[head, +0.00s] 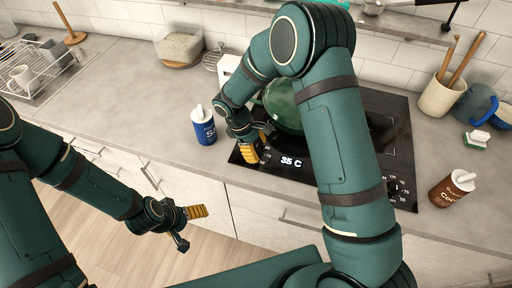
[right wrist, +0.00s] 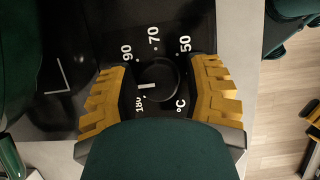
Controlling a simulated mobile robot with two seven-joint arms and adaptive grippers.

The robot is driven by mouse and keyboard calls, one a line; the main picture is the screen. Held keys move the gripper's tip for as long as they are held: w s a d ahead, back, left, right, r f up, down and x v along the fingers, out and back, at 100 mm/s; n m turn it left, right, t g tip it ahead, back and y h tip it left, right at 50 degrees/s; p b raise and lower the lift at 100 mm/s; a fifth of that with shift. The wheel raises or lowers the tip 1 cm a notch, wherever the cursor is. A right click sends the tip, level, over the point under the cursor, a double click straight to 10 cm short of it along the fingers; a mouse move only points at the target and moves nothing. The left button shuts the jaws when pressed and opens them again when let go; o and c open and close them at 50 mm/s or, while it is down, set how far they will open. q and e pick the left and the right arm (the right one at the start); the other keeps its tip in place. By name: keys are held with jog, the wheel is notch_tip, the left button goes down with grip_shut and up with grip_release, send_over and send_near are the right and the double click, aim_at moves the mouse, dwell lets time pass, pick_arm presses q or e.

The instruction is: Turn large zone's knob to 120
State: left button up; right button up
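The black cooktop (head: 384,128) is set in the grey counter. Its display (head: 291,162) reads "35 C". In the right wrist view a dark round knob (right wrist: 160,78) has a white pointer mark facing left, between the printed 90 and 180. 50 and 70 also show; 120 does not show beside the left finger. My right gripper (head: 258,145) is at the cooktop's front left; its yellow fingers (right wrist: 162,92) stand open on either side of the knob, with small gaps. Another knob (head: 394,187) is at the front right. My left gripper (head: 188,224) is open and empty before the cabinets.
A green pot (head: 283,106) stands on the cooktop behind my right gripper. A blue salt container (head: 204,130) stands close to its left. A brown container (head: 450,190) stands right of the cooktop. A dish rack (head: 32,82) is at the far left.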

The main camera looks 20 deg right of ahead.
jog(key=shift+o, duration=0.8)
jog(key=shift+w+r, duration=0.1)
jog(key=shift+r, duration=0.1)
jog(key=v, duration=1.1)
jog(key=shift+r, duration=0.35)
jog(key=shift+a+f, duration=0.1)
